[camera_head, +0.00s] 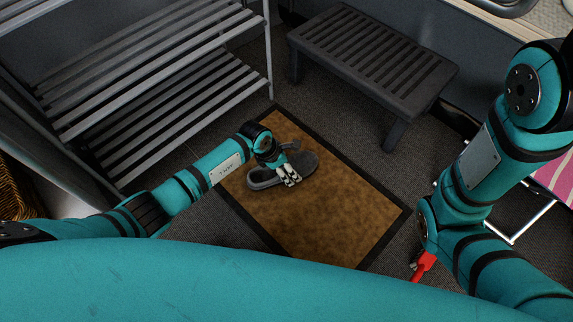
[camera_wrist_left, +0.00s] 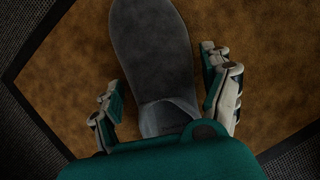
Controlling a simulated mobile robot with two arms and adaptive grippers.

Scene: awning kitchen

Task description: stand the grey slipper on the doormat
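The grey slipper (camera_head: 264,180) lies on the brown, black-edged doormat (camera_head: 330,218), near its far left part. In the left wrist view, the slipper (camera_wrist_left: 152,50) runs between the spread fingers of the left gripper (camera_wrist_left: 165,100). A gap shows between each finger and the slipper. My right arm is at the right of the head view; its gripper is out of view.
A slatted grey rack (camera_head: 170,110) stands at the upper left, close to the mat. A dark slatted bench (camera_head: 372,58) stands behind the mat. A red object (camera_head: 424,265) shows partly behind my right arm. The near right part of the mat is clear.

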